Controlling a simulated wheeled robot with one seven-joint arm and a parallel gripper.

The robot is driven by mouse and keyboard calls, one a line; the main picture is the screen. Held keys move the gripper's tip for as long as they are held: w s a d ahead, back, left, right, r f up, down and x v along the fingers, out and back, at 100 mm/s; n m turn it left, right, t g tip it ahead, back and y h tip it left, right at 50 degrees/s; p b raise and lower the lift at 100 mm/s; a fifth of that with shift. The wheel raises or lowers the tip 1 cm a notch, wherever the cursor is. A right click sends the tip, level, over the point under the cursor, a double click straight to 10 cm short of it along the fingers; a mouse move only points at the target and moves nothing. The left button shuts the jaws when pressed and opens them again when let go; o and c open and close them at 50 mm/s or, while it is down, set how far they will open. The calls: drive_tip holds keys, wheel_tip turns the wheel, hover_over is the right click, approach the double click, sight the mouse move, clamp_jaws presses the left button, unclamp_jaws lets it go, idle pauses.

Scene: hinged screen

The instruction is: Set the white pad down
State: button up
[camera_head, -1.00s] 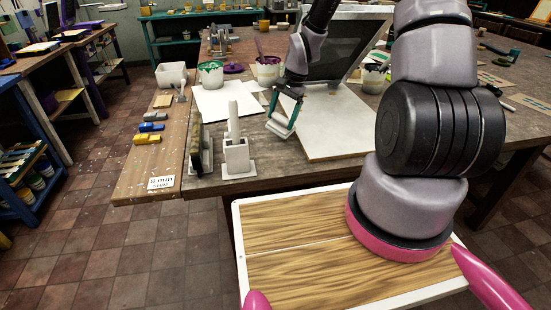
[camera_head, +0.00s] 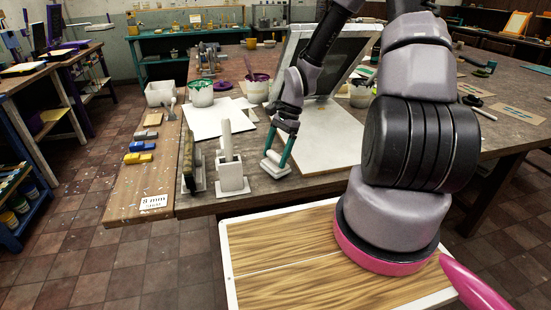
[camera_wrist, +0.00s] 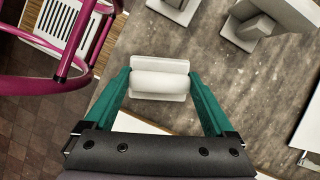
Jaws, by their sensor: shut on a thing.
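The white pad (camera_head: 275,166) has a rounded grip bar on a flat plate. My gripper (camera_head: 281,150), with green fingers, is shut on it. In the wrist view the white pad (camera_wrist: 160,79) sits between the two fingertips, one at each end of the bar. The pad is low over the grey worktable near its front edge, between a white holder on its left and a pale board on its right. I cannot tell whether its underside touches the tabletop.
The white holder (camera_head: 232,178) with an upright handle stands just left of the pad. A dark-faced block (camera_head: 190,165) stands further left. The pale board (camera_head: 325,140) lies to the right, below the raised hinged screen (camera_head: 335,60). White paper (camera_head: 212,118) lies behind.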

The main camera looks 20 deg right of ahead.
drive_tip(key=shift+f, duration=0.75)
drive_tip(key=o, duration=0.9)
drive_tip(key=shift+f, duration=0.1)
drive_tip(key=s+d+r+n+t+h, duration=0.2)
drive_tip(key=d+r+n, duration=0.1)
drive_tip(key=r, duration=1.2)
drive_tip(key=s+d+r+n+t+h, duration=0.1)
drive_tip(key=s+d+r+n+t, duration=0.15)
drive_tip(key=r, duration=1.15)
drive_tip(key=s+r+n+t, duration=0.1)
drive_tip(key=s+r, duration=0.2)
drive_tip(key=r, duration=0.1)
drive_tip(key=s+r+n+t, duration=0.1)
drive_tip(key=s+r+t, duration=0.1)
drive_tip(key=s+r, duration=0.1)
drive_tip(key=s+r+n+t+y, duration=0.1)
drive_tip(key=s+r+n, duration=0.1)
drive_tip(key=s+r, duration=0.2)
drive_tip(key=shift+s+d+r, duration=0.1)
drive_tip(key=shift+r, duration=0.2)
